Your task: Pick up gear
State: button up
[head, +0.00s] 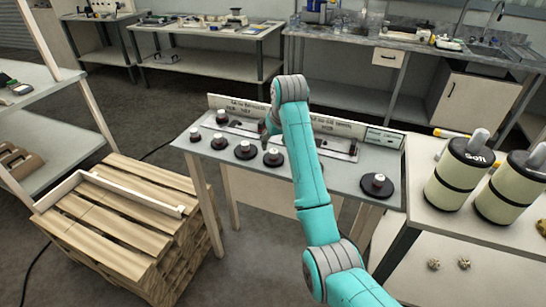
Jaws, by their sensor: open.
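Several black round gears with pale metal hubs stand on the grey table (330,185). A row along the front left edge holds one gear (195,135), a second (219,142), a third (245,151) and a fourth (273,158). A larger gear (376,187) sits alone at the right. Another round part (222,118) is at the back left. My gripper (267,132) is open, small and dark, above the table behind the front row. My teal arm hides part of the table's middle, and contact with any gear cannot be told.
A low panel with lettering (250,106) stands along the table's back edge. Wooden pallets (120,220) are stacked at the left. Two pale drums with black bands (455,180) stand on the bench at the right. Workbenches line the back. The table between the arm and the right gear is clear.

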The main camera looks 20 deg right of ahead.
aim_at(274, 151)
jog(key=shift+d+x, duration=0.15)
jog(key=shift+x, duration=1.5)
jog(key=shift+d+x, duration=0.1)
jog(key=shift+x, duration=1.55)
jog(key=shift+c, duration=0.2)
jog(key=shift+s, duration=0.1)
grip_shut()
